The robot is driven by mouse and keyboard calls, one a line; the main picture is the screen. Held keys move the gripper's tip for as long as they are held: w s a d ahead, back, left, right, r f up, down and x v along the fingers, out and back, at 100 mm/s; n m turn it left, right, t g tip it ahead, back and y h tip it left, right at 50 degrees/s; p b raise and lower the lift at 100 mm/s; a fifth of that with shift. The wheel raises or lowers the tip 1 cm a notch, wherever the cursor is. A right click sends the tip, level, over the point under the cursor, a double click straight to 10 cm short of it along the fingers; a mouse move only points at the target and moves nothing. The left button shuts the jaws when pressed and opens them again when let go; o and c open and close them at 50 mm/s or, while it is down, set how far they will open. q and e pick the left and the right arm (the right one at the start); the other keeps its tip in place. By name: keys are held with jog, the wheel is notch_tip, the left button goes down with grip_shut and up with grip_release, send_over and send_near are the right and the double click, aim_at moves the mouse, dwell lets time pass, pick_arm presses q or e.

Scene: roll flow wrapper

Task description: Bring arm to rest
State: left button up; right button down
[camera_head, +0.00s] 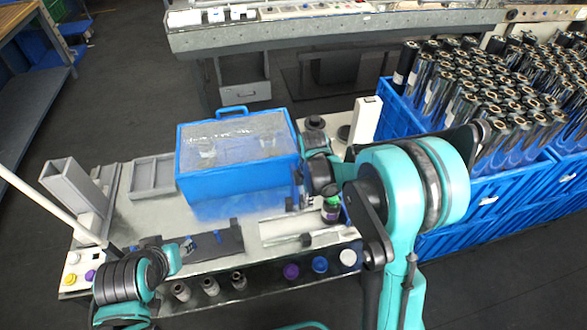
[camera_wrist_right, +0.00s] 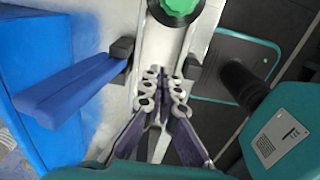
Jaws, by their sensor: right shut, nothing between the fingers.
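My right arm comes in from the right in the head view, its large teal joint in front of the machine's right end. My right gripper (camera_head: 299,190) is beside the right wall of the blue box and partly hidden by its wrist. In the right wrist view my right gripper (camera_wrist_right: 161,95) has its fingers together and holds nothing. My left arm is at the lower left of the head view, low over the machine's front edge.
The wrapper machine holds a blue box with a clear lid (camera_head: 237,140). A green knob (camera_head: 333,201) is near my right gripper, also at the top of the wrist view (camera_wrist_right: 180,5). Blue crates (camera_head: 480,205) of film rolls (camera_head: 470,95) stand at right. Dark floor is open at left.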

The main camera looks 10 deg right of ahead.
jog(key=s+r+m+t, duration=0.7)
jog(key=s+r+m, duration=0.7)
jog(key=m, duration=0.3)
jog(key=shift+s+a+r+m, duration=0.25)
jog(key=shift+s+r+m, duration=0.05)
jog(key=shift+r+m, duration=0.1)
dwell(0.3)
